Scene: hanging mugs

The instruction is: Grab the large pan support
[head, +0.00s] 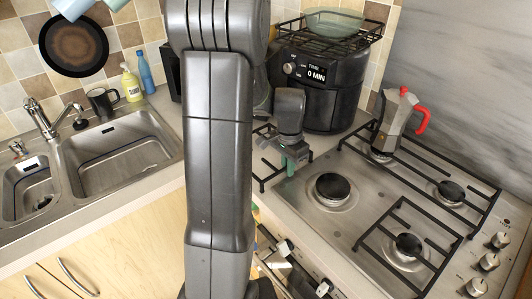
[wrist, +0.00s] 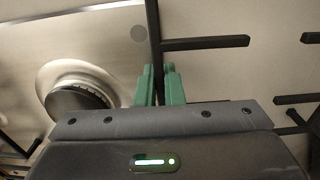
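A black pan support is at the left rear of the hob in the head view (head: 263,181), partly hidden behind my arm. In the wrist view one of its bars (wrist: 154,32) runs down between my fingertips, with a prong reaching right. My gripper (head: 291,158) points down at it. In the wrist view the green fingers of my gripper (wrist: 160,84) sit close against both sides of the bar, with no clear gap. Two other black supports lie on the right of the hob, one at the front (head: 385,207) and one at the rear (head: 458,205).
A bare burner (head: 333,187) is right of my gripper. A moka pot (head: 396,118) with a red handle stands on the rear right support. A black air fryer (head: 308,95) is close behind my gripper, with a rack and glass bowl on top. A sink (head: 118,155) is at left.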

